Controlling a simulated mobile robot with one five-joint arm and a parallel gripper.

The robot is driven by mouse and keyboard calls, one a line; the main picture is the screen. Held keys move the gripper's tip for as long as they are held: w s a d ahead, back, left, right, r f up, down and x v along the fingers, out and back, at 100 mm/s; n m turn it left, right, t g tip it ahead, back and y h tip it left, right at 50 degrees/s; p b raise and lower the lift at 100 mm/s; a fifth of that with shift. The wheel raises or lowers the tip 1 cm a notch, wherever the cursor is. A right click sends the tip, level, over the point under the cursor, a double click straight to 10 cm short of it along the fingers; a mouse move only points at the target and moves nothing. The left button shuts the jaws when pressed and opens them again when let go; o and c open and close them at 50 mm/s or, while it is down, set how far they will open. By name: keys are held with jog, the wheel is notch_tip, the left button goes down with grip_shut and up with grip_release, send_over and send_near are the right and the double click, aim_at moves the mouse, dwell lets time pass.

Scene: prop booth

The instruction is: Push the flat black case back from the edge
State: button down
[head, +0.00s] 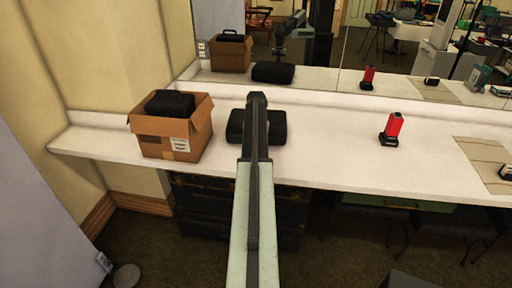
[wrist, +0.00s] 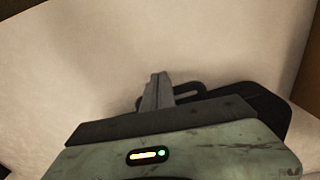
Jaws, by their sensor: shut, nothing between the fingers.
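The flat black case (head: 277,128) lies on the white counter near its front edge. My arm crosses over its middle in the head view and hides that part. My gripper (head: 257,97) is shut and empty, its tip showing beyond the case's far side. In the wrist view the shut fingers (wrist: 157,88) point over the pale counter. A black case with a handle loop (wrist: 262,100) shows partly behind my gripper body there. I cannot tell whether the gripper touches it.
A cardboard box (head: 172,142) holding another black case (head: 170,103) stands left on the white counter (head: 330,150). A mirror (head: 300,50) lines the back. Counter between is clear.

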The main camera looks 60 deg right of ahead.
jog(key=a, duration=0.1)
jog(key=s+a, duration=0.1)
jog(key=a, duration=0.1)
jog(key=shift+a, duration=0.3)
notch_tip(320, 180, up, 10)
jog(key=p, duration=1)
jog(key=shift+s, duration=0.1)
jog(key=w+a+n, duration=0.2)
jog(key=w+a, duration=0.4)
jog(key=a, duration=0.5)
jog(key=w+a+n, duration=0.2)
jog(key=w+a, duration=0.4)
jog(key=a, duration=0.5)
jog(key=w+a+n, duration=0.3)
jog(key=w+a, duration=0.4)
jog(key=a, duration=0.4)
jog(key=s+a+n, duration=0.2)
jog(key=a+n, duration=0.5)
jog(key=a, duration=2.9)
jog(key=shift+s, duration=0.3)
